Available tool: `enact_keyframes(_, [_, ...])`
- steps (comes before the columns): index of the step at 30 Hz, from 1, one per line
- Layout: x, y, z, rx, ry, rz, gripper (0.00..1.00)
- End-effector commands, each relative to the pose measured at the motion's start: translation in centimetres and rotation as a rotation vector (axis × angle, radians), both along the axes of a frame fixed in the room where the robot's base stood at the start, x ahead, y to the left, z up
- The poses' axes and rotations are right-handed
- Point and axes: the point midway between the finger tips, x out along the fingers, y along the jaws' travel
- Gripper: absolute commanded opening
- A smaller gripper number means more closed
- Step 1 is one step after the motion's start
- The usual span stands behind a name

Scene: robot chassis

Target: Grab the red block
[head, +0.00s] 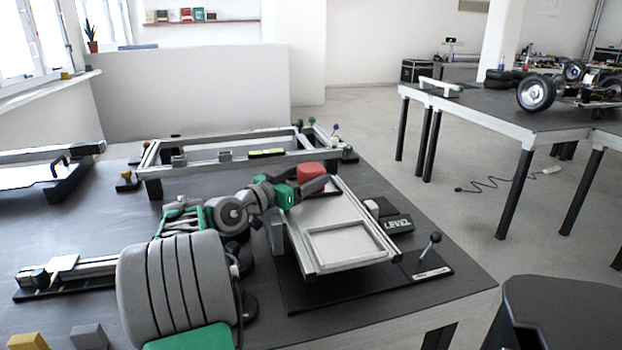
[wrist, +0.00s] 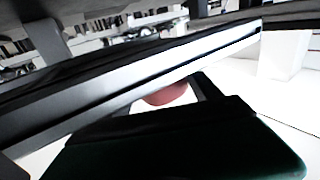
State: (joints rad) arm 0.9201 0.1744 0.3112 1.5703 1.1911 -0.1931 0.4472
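The red block (head: 311,171) sits at the far end of the tilted grey frame on the table. Its lower part is hidden behind a dark finger of my gripper (head: 306,180). My gripper has a green body and dark fingers that spread apart close to the block, and it looks open. I cannot tell whether a finger touches the block. In the wrist view, a small part of the red block (wrist: 168,95) shows beyond the dark green gripper body, under a silver bar that crosses the picture and hides the rest.
A long silver frame (head: 215,160) lies behind my arm. A black "LEVEL" box (head: 396,224) and a small white block (head: 371,207) lie right of the grey frame (head: 350,262). A knobbed lever (head: 430,245) stands at the front right. Yellow (head: 28,341) and grey (head: 89,336) blocks lie front left.

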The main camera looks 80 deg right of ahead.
Motion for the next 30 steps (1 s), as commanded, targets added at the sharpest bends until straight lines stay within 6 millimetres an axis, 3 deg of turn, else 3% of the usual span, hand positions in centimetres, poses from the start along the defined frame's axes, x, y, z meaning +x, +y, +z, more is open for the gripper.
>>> enact_keyframes(25, [-0.02, 0.03, -0.03, 0.001, 0.0, -0.001, 0.02])
enact_keyframes(30, [-0.03, 0.04, 0.37, -0.006, -0.001, -0.001, 0.0])
